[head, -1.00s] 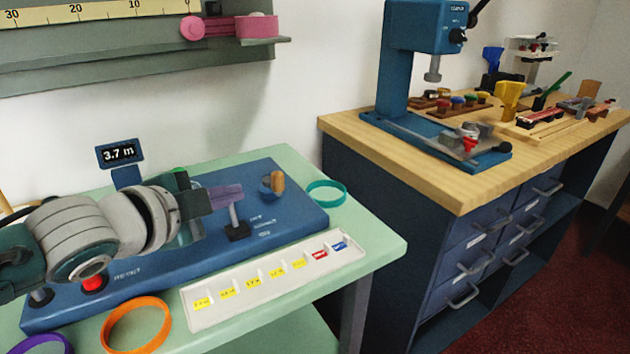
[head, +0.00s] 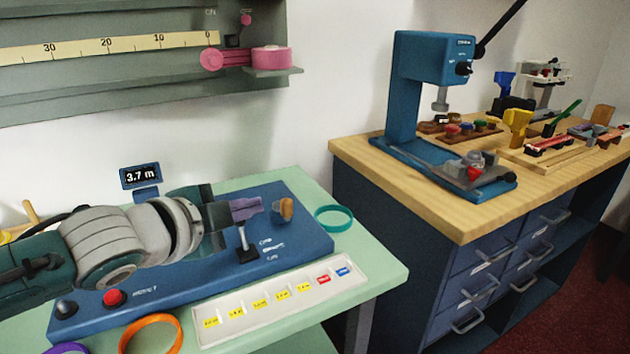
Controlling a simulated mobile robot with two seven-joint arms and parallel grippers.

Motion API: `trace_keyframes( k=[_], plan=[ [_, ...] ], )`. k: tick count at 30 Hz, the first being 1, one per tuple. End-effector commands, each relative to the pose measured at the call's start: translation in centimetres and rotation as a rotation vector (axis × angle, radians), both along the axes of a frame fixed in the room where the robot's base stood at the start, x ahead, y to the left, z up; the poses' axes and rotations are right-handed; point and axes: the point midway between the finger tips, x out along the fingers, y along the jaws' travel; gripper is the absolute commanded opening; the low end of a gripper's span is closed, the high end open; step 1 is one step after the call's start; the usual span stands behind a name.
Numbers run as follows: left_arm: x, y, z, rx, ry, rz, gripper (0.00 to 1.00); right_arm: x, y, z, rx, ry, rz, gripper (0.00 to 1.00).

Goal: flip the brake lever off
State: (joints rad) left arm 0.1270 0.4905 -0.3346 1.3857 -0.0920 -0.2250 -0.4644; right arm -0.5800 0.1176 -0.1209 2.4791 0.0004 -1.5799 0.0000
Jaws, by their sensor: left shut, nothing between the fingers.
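The brake lever (head: 243,239) looks to be the thin metal stem on a black base on the blue machine (head: 200,283), beside small white lettering too blurred to read. It leans slightly left. Its upper end is hidden behind my left gripper (head: 248,208). That gripper comes in from the left with its purple fingertips shut and empty, at the height of the lever's top. I cannot tell whether they touch it. My right gripper is not in view.
Right of the fingertips is a wooden knob (head: 283,209). A red button (head: 115,298) sits at the machine's front left, and a display (head: 140,176) reads 3.7 m. A white label tray (head: 272,317), teal ring (head: 334,218) and orange ring (head: 150,333) lie around it.

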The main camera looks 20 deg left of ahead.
Motion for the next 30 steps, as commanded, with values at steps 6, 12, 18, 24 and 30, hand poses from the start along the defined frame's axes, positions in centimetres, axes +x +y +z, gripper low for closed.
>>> trace_keyframes(
  k=[6,12,18,24,30],
  plan=[
    [-3.7,0.3,2.4,0.001,0.003,-0.002,0.00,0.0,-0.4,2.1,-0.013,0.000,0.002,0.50],
    [-7.0,0.6,3.9,0.001,0.002,-0.001,0.00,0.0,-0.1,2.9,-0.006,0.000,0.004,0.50],
    [-8.7,0.8,4.5,0.000,0.001,0.000,0.00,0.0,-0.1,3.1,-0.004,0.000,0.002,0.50],
    [-9.0,0.8,4.7,0.000,0.000,0.000,0.00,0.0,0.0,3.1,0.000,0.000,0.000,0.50],
    [-9.0,0.8,4.7,0.000,-0.001,0.000,0.00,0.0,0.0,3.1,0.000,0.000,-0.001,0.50]
  ],
)
